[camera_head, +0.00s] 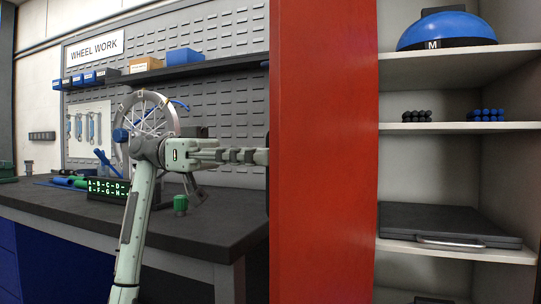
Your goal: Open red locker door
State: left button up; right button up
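The red locker door (322,150) shows as a tall red panel in the middle of the head view, running from top to bottom. To its right the locker's inside is exposed, with pale shelves (447,127), so the locker stands open. My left arm rises from the lower left and bends right. My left gripper (262,156) points at the panel's left edge, and its tips end at or behind that edge. I cannot tell whether it touches the panel or how its fingers stand. No handle shows on the visible red face. My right gripper is out of view.
The shelves hold a blue helmet-like dome (447,30), small black and blue grips, and a dark flat case (445,225).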

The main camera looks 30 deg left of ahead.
pick_arm(q)
jog(key=s+a, duration=0.1)
jog(key=a, duration=0.9)
jog(key=shift+s, duration=0.15)
